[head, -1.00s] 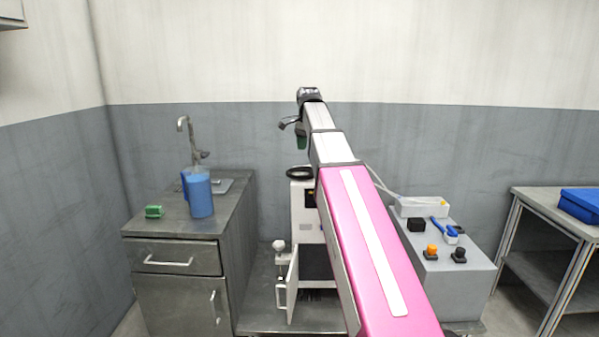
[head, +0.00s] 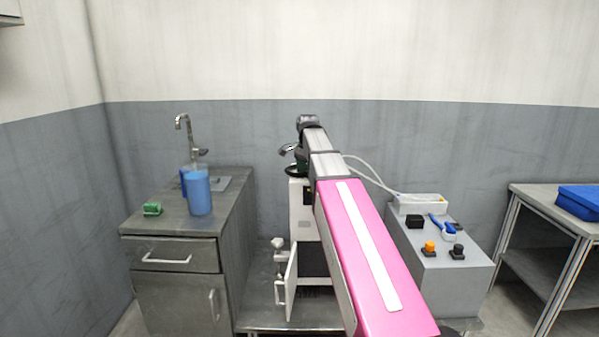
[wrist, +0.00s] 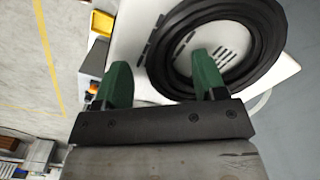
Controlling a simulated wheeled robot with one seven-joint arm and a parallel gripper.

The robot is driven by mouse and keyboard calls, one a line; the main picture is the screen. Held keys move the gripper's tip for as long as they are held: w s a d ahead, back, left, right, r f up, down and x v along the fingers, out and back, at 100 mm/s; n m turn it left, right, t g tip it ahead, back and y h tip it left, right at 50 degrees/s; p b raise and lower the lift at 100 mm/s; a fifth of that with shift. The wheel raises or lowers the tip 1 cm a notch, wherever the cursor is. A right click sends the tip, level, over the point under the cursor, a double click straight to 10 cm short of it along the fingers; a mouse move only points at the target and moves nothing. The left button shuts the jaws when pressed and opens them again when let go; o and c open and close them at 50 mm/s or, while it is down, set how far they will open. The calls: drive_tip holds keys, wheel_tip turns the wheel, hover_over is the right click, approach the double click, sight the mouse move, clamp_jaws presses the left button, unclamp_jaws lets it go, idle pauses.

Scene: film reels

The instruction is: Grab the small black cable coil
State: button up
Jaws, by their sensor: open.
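The black cable coil (wrist: 270,45) is a dark ring lying flat on top of a white cabinet (head: 298,215). In the head view the coil (head: 293,173) is a thin dark oval on the cabinet top, partly covered by my gripper. My gripper (wrist: 162,75) has green fingers spread apart, with nothing held. In the wrist view the left finger appears outside the ring and the right finger overlaps the ring's inside, with the coil's near-left rim between them. I cannot tell whether the fingers touch the coil.
The white cabinet's lower door (head: 291,280) stands open. A metal sink counter (head: 145,225) with a blue jug (head: 199,192) and green block (head: 152,209) is at left. A grey box (head: 450,265) with small items is at right, beside a table with a blue bin (head: 580,200).

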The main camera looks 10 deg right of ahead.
drive_tip(key=c, duration=1.1)
